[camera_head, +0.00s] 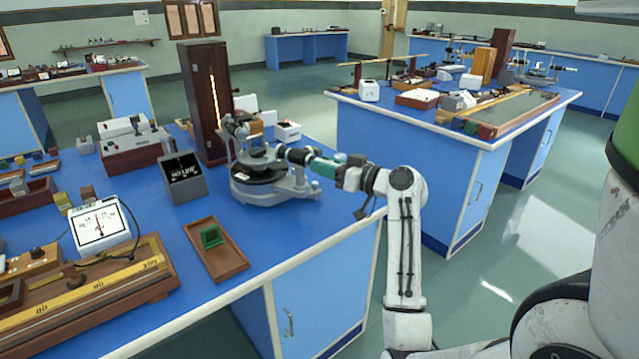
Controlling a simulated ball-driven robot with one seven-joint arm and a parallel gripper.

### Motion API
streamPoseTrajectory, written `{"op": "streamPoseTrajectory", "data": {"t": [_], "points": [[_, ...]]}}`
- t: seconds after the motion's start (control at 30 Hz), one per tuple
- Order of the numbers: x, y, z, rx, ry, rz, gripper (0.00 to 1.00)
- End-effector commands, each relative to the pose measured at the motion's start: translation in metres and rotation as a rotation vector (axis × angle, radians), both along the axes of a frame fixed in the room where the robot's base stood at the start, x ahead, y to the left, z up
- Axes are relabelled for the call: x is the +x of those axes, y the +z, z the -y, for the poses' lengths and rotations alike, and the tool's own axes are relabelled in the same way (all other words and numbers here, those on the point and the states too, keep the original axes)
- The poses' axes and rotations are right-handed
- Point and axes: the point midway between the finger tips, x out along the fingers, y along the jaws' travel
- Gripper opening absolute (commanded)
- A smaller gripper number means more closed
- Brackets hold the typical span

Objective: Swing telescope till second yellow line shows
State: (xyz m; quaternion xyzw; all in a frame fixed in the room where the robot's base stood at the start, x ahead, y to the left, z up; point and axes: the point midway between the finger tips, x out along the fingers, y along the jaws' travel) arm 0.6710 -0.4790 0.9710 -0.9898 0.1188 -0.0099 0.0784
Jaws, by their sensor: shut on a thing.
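The spectrometer (262,190) stands on the blue bench, with a grey round base and a dark round table. Its telescope (297,155) is a dark tube pointing right, toward my arm. My gripper (314,161) is shut on the telescope's outer end; the fingers are small and partly hidden. A grey box (184,187) left of the spectrometer has a dark screen whose small white text appears to read "NO LINE". A tall brown lamp housing (203,110) with a bright vertical slit stands behind the spectrometer.
A wooden tray (216,262) with a green block lies in front of the spectrometer. A white meter (100,228) and a long wooden scale board (95,290) are at left. The bench's right edge passes under my arm. Another blue bench (440,125) stands across the aisle.

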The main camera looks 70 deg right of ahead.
Motion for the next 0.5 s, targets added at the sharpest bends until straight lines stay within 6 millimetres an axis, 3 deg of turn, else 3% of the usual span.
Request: {"op": "streamPoseTrajectory", "data": {"t": [0.5], "points": [[-0.0025, -0.0016, 0.0089, 0.001, 0.055, -0.004, 0.0]]}}
